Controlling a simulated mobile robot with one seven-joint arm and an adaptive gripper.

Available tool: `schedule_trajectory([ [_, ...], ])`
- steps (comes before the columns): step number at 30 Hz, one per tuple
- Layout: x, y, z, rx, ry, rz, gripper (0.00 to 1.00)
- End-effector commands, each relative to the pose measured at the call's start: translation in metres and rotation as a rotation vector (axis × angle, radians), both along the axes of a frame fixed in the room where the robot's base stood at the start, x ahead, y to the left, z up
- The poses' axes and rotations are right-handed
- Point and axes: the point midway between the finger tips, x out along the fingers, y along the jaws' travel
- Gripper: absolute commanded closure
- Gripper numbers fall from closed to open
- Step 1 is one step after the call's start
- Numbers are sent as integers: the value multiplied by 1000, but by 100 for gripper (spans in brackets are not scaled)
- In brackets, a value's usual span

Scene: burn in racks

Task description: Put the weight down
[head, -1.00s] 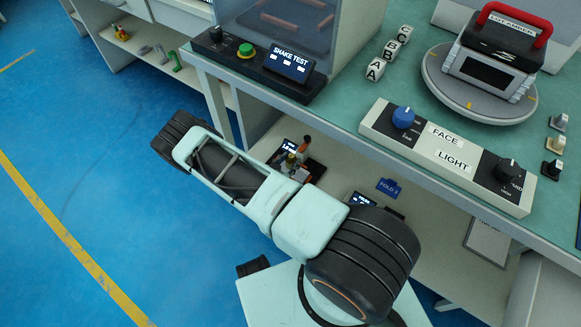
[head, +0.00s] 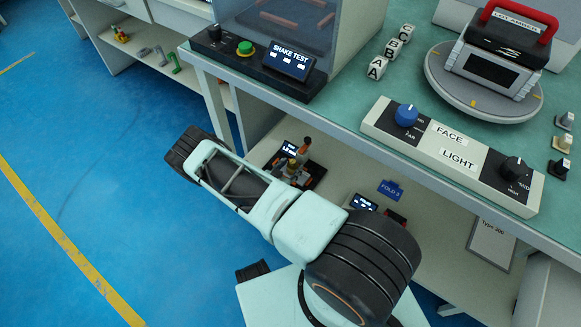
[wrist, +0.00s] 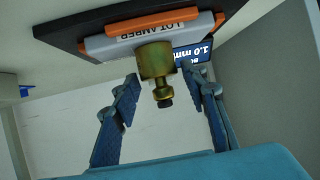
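The weight (wrist: 155,62) is a brass-coloured cylinder with a narrow neck and small dark knob, seen in the wrist view. It appears against a grey piece labelled LOT AMBER (wrist: 120,39) with an orange edge, on a black base. My gripper (wrist: 160,82) is open, with one blue-grey finger on each side of the weight's knob end. Gaps show between both fingers and the weight. In the head view, a small orange and grey piece (head: 291,168) sits on the lower shelf; the weight and my gripper are too small or hidden to make out there.
The lower shelf (head: 345,178) lies under the green bench top (head: 350,110), whose front edge overhangs it. A display reading 1.0 mm (wrist: 193,54) stands beside the labelled piece. A blue FOLD 3 tag (head: 391,189) and a small display (head: 363,202) are to the right.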

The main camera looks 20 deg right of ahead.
Motion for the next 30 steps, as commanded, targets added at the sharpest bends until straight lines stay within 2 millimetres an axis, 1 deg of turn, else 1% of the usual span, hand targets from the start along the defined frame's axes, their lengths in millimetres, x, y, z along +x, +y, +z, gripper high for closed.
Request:
schedule_trajectory([
  [9,0,0,1,0,0,0,51],
  [13,-1,2,5,0,0,1,51],
  [17,-14,16,15,0,1,1,51],
  [24,-46,52,40,1,0,3,51],
  [30,-64,72,54,1,-1,2,51],
])
